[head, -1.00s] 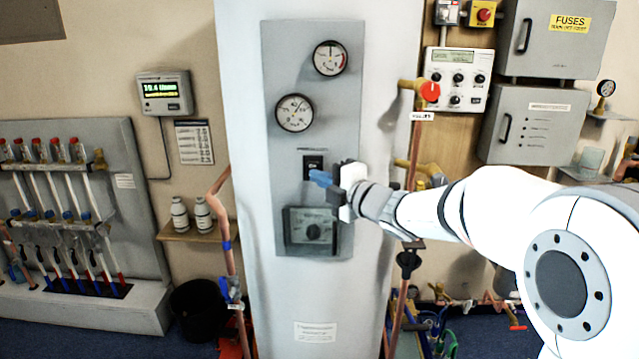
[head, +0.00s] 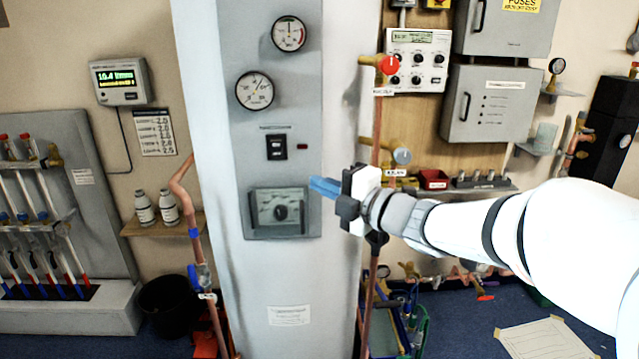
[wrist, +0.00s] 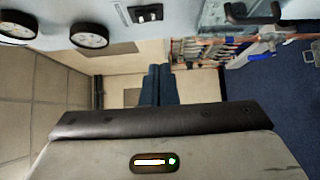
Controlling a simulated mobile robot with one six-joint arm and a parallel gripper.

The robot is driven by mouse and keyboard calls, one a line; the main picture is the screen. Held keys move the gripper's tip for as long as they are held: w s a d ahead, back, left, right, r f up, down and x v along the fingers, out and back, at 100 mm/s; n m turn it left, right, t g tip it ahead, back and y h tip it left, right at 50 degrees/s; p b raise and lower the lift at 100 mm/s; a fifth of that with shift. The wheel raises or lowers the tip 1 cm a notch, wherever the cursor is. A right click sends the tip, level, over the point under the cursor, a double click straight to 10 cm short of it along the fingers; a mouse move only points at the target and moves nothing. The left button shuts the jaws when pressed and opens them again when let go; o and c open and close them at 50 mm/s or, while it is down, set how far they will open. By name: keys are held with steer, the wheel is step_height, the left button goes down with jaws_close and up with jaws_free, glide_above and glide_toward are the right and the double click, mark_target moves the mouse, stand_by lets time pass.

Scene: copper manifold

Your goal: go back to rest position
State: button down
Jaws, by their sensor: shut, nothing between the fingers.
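My gripper (head: 324,187) is shut with its blue fingertips together and nothing between them. In the head view it is in front of the right edge of the grey control panel (head: 228,130), to the right of the dial unit (head: 280,209) and below and right of the black rocker switch (head: 276,147). A gap shows between the fingertips and the switch. In the wrist view the blue fingers (wrist: 157,85) point into the room, and the switch (wrist: 145,13) shows at the top.
Two round gauges (head: 254,91) sit on the panel above the switch. A copper pipe (head: 376,130) with a red-knobbed valve (head: 388,65) runs just right of the column. Grey cabinets (head: 500,105) hang at the right. A black bin (head: 168,305) stands on the floor at the left.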

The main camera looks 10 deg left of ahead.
steer(key=shift+w, duration=0.1)
steer(key=w+d+m+t+h+p, duration=0.3)
steer(key=d+m+t+h, duration=0.2)
steer(key=d+m+h, duration=0.45)
steer(key=s+d+f+m+g+h+p, duration=0.1)
steer(key=s+d+m+h+p, duration=0.15)
steer(key=d+m, duration=0.3)
steer(key=s+d+f+m+g+h+p, duration=0.1)
steer(key=s+d+f+m+g+h, duration=0.15)
steer(key=d+m, duration=0.3)
steer(key=s+d+f+m+g+p, duration=0.1)
steer(key=s+m+g, duration=0.3)
steer(key=s, duration=0.5)
steer(key=s+d+f+m+g+p, duration=0.2)
steer(key=s+f+m+g, duration=0.2)
steer(key=s, duration=0.6)
steer(key=shift+d+m+h, duration=0.25)
steer(key=shift+m+h, duration=0.2)
steer(key=shift+m, duration=0.2)
